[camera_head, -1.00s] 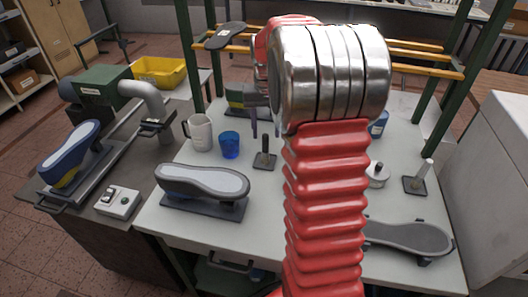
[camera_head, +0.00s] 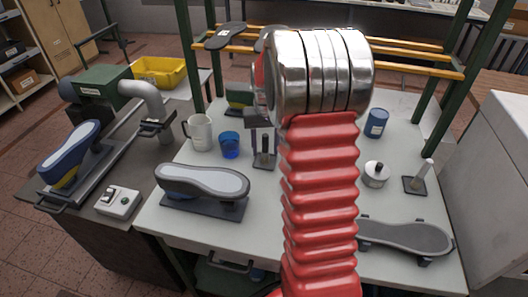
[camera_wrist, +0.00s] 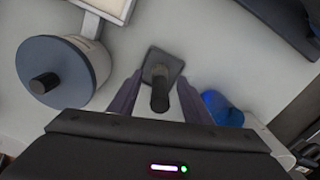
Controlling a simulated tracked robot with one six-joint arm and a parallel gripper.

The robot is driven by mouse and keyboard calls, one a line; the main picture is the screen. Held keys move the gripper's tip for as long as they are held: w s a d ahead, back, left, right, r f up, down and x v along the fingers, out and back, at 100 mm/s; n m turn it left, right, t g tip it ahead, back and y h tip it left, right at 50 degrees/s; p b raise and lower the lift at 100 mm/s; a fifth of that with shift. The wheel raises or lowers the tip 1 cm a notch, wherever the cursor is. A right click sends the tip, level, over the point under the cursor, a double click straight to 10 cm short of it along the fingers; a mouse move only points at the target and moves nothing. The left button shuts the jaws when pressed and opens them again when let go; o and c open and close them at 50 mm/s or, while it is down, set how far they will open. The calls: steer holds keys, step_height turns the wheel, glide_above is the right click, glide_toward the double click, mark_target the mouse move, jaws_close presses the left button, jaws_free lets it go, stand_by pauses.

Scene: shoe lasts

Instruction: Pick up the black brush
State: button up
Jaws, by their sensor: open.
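The black brush (camera_head: 264,158) stands upright on the table, a dark handle on a flat square base. In the wrist view the brush (camera_wrist: 160,97) is seen from above, its base tilted in the picture. My gripper (camera_wrist: 160,82) is open, with one finger on each side of the brush's handle. A gap shows between the handle and each finger. In the head view my gripper (camera_head: 263,137) is over the brush, with its fingers pointing down around the handle. The wrist partly hides behind my red arm.
A blue cup (camera_head: 229,144) and a white mug (camera_head: 199,132) stand just left of the brush. A shoe last (camera_head: 203,182) lies in front. A knobbed tin (camera_head: 376,174), another upright handle (camera_head: 415,182) and a blue can (camera_head: 376,122) are to the right.

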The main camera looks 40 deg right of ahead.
mark_target(266, 135)
steer(key=shift+f, duration=1.15)
jaws_close()
steer(key=shift+r, duration=0.1)
step_height(266, 135, up, 10)
steer(key=shift+f, duration=0.1)
stand_by(0.5)
steer(key=shift+d, duration=0.1)
stand_by(0.4)
